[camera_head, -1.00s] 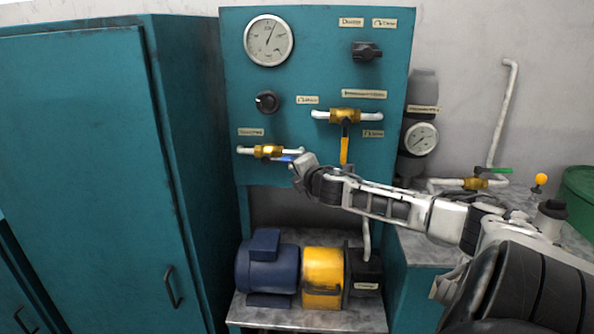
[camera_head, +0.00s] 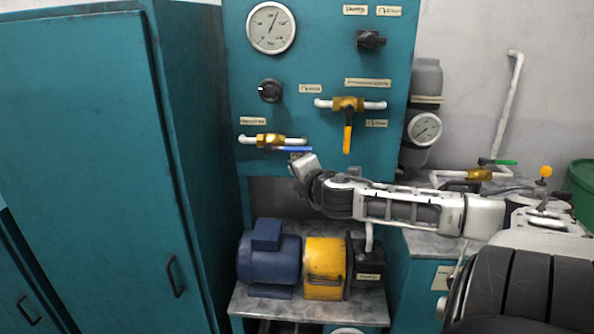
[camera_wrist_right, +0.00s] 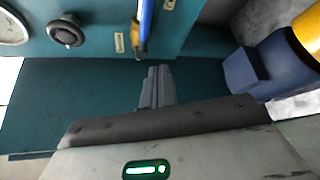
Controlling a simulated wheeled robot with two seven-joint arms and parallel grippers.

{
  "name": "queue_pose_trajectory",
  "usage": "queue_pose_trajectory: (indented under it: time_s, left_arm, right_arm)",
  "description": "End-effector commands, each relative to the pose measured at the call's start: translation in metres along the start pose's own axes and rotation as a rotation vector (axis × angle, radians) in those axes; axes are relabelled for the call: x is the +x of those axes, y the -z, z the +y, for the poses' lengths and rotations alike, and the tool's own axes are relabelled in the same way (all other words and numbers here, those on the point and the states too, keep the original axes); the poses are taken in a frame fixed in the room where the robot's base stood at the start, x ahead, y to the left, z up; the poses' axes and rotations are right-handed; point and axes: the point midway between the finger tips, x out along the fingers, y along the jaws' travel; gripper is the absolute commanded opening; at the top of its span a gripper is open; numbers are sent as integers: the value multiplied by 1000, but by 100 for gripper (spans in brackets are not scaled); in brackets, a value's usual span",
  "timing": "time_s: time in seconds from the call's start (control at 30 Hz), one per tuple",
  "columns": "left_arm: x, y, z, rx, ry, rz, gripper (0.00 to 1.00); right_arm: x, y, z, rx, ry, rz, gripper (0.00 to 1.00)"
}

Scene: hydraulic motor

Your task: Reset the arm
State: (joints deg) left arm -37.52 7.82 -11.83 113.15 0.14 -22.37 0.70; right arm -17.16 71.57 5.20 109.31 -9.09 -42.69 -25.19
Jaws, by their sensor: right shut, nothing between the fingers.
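My right gripper (camera_head: 303,163) is in front of the teal panel (camera_head: 310,60), just below the blue lever (camera_head: 294,149) of the lower brass valve (camera_head: 267,141). Its fingers are shut together and empty in the right wrist view (camera_wrist_right: 156,78). There the blue lever (camera_wrist_right: 146,22) hangs just beyond the fingertips, and a small gap shows between them. The lever lies about horizontal, pointing right, in the head view. My right arm reaches in from the right, its forearm nearly level. My left gripper is not in view.
A yellow-handled valve (camera_head: 348,104) is above my gripper. A blue motor (camera_head: 268,258) with a yellow coupling (camera_head: 324,268) stands on the shelf below. A teal cabinet (camera_head: 90,150) fills the left. A green-handled valve (camera_head: 480,174) is at the right.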

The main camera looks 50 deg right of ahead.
Motion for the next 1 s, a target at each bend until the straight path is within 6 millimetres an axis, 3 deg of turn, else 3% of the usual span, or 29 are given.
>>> queue_pose_trajectory:
  time_s: [0.77, 0.87, 1.0]
  left_arm:
    - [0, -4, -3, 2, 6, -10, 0]
    - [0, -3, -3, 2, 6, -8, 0]
    - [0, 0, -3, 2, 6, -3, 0]
  right_arm:
    - [-8, 3, 3, 2, 3, 0, 0]
    - [-9, 9, -11, 32, 26, 14, 0]
    - [-23, 42, -70, 175, 128, 78, 0]
